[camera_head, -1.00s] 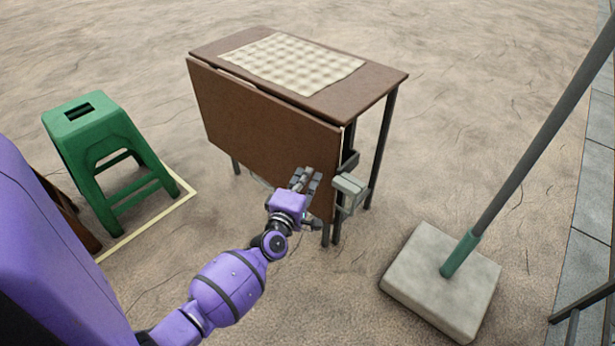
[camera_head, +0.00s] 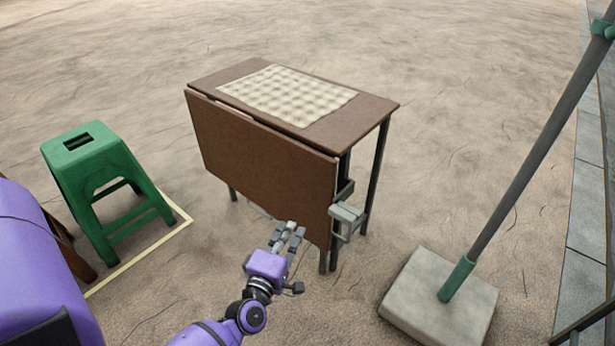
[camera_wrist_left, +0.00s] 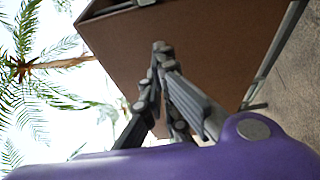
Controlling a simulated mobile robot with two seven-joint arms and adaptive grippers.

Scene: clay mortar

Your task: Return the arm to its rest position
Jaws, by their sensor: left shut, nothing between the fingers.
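My left gripper (camera_head: 290,230) is in the lower middle of the head view, in front of the brown hanging leaf of a folding table (camera_head: 258,168). In the left wrist view the gripper's fingers (camera_wrist_left: 160,60) are closed together with nothing between them, and the table's brown panel (camera_wrist_left: 215,45) lies beyond. The gripper appears apart from the table, though the exact gap is hard to judge. My right gripper is not in view.
A green stool (camera_head: 105,185) stands at the left inside a pale ground line. A pale block base (camera_head: 435,300) with a slanted pole (camera_head: 520,185) stands at the right. A grey-green bracket (camera_head: 347,214) sticks out at the table's near right corner.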

